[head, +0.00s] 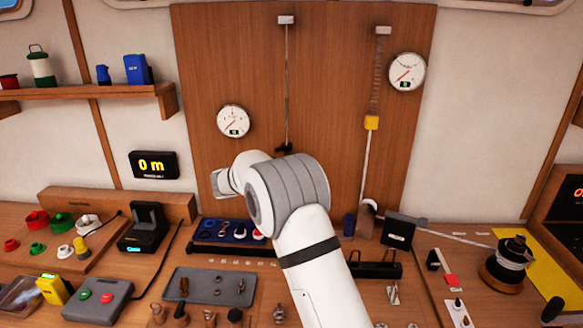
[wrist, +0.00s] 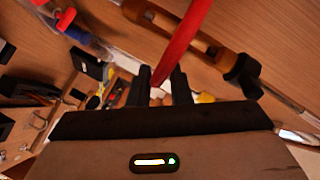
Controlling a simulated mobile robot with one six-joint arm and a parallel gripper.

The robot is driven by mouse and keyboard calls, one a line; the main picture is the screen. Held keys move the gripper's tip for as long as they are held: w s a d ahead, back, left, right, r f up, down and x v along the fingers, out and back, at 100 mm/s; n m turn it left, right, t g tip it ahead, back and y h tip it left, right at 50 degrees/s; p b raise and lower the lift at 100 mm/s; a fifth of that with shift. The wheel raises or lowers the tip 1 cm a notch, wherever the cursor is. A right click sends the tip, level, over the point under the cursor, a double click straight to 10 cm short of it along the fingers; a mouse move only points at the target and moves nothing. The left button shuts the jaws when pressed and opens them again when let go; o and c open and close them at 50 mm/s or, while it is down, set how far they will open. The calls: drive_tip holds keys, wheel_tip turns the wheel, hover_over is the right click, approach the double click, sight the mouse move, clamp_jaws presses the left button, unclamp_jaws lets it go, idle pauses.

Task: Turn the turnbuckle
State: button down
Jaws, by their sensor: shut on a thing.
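In the wrist view a bronze-brown turnbuckle (wrist: 180,30) with a dark end fitting runs diagonally across the wooden panel. A red bar (wrist: 182,40) crosses in front of it. My gripper (wrist: 162,80) is shut on the lower end of the red bar, its two black fingers on either side. Whether the bar passes through the turnbuckle body I cannot tell. In the head view the thin wire (head: 287,80) runs down the panel to a black fitting (head: 284,148). My arm hides what lies below it, including my gripper and the turnbuckle.
Two round gauges, left (head: 233,121) and right (head: 407,71), hang on the panel. A yellow block (head: 371,122) hangs under a spring at right. A grey tray (head: 212,287) of small fittings lies on the bench, and a winch (head: 508,262) stands far right.

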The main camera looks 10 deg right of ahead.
drive_tip(key=shift+a+f+m+g, duration=0.2)
drive_tip(key=shift+f+m+g, duration=0.2)
drive_tip(key=shift+f+g, duration=0.2)
drive_tip(key=c, duration=1.6)
unclamp_jaws()
drive_tip(key=shift+s, duration=0.1)
drive_tip(key=shift+o, duration=0.6)
drive_tip(key=shift+r, duration=0.1)
drive_tip(key=shift+h, duration=0.3)
drive_tip(key=shift+w+r, duration=0.15)
drive_tip(key=shift+w, duration=0.05)
drive_tip(key=b+v, duration=0.1)
drive_tip(key=v, duration=0.7)
drive_tip(key=shift+d, duration=0.1)
